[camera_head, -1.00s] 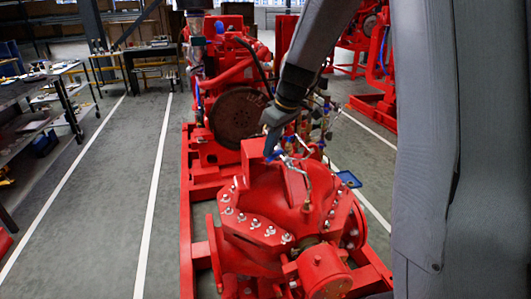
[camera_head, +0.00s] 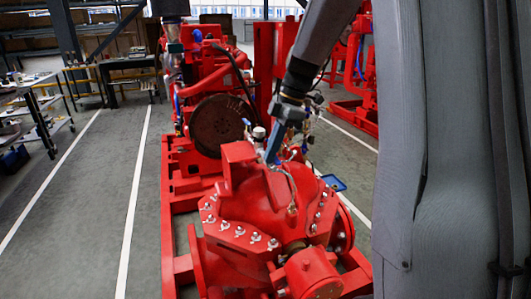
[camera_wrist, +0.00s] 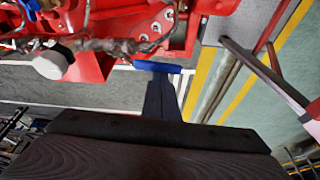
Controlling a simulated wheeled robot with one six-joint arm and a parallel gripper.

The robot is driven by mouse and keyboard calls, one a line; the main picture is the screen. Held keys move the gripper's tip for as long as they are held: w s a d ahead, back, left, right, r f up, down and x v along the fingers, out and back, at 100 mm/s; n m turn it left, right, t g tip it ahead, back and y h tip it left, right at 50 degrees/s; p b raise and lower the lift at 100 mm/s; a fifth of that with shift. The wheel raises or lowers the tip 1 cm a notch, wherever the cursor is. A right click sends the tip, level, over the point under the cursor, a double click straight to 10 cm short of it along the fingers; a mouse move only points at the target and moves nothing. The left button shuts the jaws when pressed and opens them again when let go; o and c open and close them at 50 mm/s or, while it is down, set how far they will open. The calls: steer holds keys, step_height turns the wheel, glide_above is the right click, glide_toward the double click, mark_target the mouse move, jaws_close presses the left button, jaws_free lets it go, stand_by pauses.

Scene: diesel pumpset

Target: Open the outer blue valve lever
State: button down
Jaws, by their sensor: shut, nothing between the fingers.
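My gripper (camera_head: 270,158) points down over the red pump, just right of its raised red block. Its blue fingers are shut and empty. In the wrist view, the closed finger (camera_wrist: 160,98) ends in a blue tip, apart from the fittings on the left. A small blue lever (camera_head: 247,122) shows beside a white cap (camera_head: 259,131), left of my gripper. In the wrist view, a blue lever part (camera_wrist: 31,9) is cut off at the top left, above a white round cap (camera_wrist: 50,65). Whether these are the same lever, and which is the outer one, I cannot tell.
The red pump casing (camera_head: 262,205) with studs lies below my gripper. A thin pipe (camera_head: 291,190) runs down close to it. Brass and blue fittings (camera_head: 312,118) crowd behind my forearm. A blue tray (camera_head: 333,182) lies to the right. Open floor (camera_head: 75,215) is on the left.

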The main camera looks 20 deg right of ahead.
steer(key=shift+s+d, duration=0.1)
steer(key=shift+d, duration=0.25)
stand_by(0.4)
step_height(320, 180, up, 10)
steer(key=b, duration=0.1)
steer(key=shift+a+f, duration=0.25)
steer(key=shift+a, duration=0.1)
stand_by(0.3)
stand_by(0.4)
steer(key=s+a+f+m+h, duration=0.2)
steer(key=s+a+f+m, duration=0.1)
steer(key=s+f+m, duration=0.5)
steer(key=s+a+f+m+h, duration=0.1)
steer(key=s+a+f+m, duration=0.2)
steer(key=s+f+m, duration=0.6)
steer(key=s+f, duration=0.4)
steer(key=shift+a+h, duration=0.3)
steer(key=shift+h, duration=0.1)
